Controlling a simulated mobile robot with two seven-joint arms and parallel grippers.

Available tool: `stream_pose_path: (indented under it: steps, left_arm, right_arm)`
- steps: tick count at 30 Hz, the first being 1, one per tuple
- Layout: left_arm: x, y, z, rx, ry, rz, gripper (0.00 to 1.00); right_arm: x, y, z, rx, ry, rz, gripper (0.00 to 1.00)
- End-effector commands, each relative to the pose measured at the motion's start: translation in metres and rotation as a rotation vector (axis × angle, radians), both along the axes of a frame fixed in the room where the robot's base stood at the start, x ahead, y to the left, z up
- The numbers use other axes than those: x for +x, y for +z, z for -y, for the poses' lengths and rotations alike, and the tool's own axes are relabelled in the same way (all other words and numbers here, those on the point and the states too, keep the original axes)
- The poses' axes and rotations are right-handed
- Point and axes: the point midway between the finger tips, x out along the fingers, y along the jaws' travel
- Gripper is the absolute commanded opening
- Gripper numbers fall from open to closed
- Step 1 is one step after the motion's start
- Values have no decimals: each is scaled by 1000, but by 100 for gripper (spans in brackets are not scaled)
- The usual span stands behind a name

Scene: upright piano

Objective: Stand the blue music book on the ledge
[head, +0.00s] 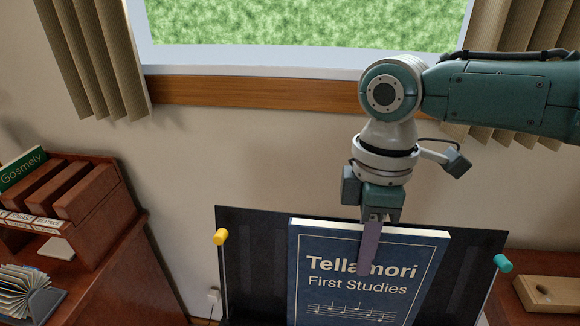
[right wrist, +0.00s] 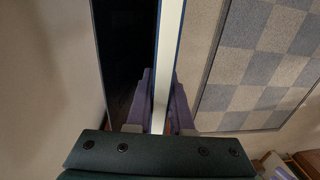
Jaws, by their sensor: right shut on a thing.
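The blue music book (head: 350,260), titled "Tellamori First Studies", is upright with its cover facing me, in front of the black music desk (head: 256,250). My right gripper (head: 371,235) is shut on the book's top edge from above, one purple finger over the front cover. In the right wrist view, the white page edge of the book (right wrist: 170,45) runs between the two fingers (right wrist: 161,100), with the dark desk (right wrist: 128,50) to its left. The book's lower edge and the ledge are outside the head view, so I cannot tell whether they touch. My left gripper is out of view.
A yellow knob (head: 221,237) and a teal knob (head: 503,263) flank the desk. A wooden shelf (head: 128,265) with books is at left. A wooden block (head: 548,292) with a hole is at right. The wall and window sill (head: 250,95) are behind.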

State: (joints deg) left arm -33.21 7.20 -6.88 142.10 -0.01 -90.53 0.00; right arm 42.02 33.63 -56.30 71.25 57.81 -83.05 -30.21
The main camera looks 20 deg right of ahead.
Motion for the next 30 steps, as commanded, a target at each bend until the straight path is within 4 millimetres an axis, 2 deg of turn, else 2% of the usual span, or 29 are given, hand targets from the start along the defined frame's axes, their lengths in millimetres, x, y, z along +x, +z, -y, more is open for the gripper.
stream_pose_path:
  steps: [12, 22, 23, 30]
  left_arm:
    - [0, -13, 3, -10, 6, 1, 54]
    - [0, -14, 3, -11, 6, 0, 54]
    - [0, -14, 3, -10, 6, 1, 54]
    - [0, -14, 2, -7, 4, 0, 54]
  right_arm:
    - [12, -1, 7, 1, 0, 1, 0]
    - [16, 1, 9, 0, 1, 4, 0]
    - [16, 1, 9, 0, 1, 4, 21]
    - [15, 1, 9, 0, 0, 1, 48]
